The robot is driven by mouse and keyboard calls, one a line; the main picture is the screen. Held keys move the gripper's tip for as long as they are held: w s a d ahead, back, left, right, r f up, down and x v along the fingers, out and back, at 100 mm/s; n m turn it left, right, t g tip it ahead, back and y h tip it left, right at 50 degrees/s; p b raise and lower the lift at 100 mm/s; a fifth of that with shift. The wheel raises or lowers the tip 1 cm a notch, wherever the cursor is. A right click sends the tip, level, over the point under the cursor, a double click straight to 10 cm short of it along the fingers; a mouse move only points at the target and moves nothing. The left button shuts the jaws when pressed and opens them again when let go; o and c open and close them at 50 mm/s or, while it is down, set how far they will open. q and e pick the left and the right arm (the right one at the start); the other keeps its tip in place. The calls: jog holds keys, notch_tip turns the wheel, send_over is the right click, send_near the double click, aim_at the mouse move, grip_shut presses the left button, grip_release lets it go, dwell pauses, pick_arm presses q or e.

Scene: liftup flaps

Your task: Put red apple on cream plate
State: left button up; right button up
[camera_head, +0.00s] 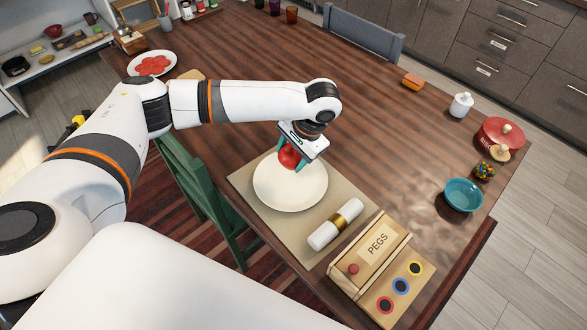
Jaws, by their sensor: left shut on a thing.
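The red apple (289,157) is between the fingers of my left gripper (290,162), which is shut on it. The gripper reaches down over the far part of the cream plate (288,193). The plate lies on a beige placemat (248,177) on the wooden table. I cannot tell whether the apple touches the plate or is held a little above it. My right gripper is not in view.
A rolled napkin (335,224) lies right of the plate. A wooden PEGS box (371,254) stands at the near edge. A teal bowl (463,194) and a red pot (499,135) are at right. A green chair (201,187) is at left. The table's middle is clear.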

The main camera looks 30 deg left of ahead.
aim_at(292, 165)
pick_arm(q)
notch_tip(292, 165, down, 3)
jog(key=shift+r, duration=0.2)
jog(key=shift+f, duration=0.7)
notch_tip(292, 165, down, 3)
jog(key=shift+r, duration=0.1)
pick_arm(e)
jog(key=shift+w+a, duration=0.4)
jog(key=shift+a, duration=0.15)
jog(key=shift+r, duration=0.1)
pick_arm(q)
jog(key=o, duration=1)
jog(key=shift+o, duration=0.2)
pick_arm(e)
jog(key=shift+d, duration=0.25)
pick_arm(q)
jog(key=v, duration=1.2)
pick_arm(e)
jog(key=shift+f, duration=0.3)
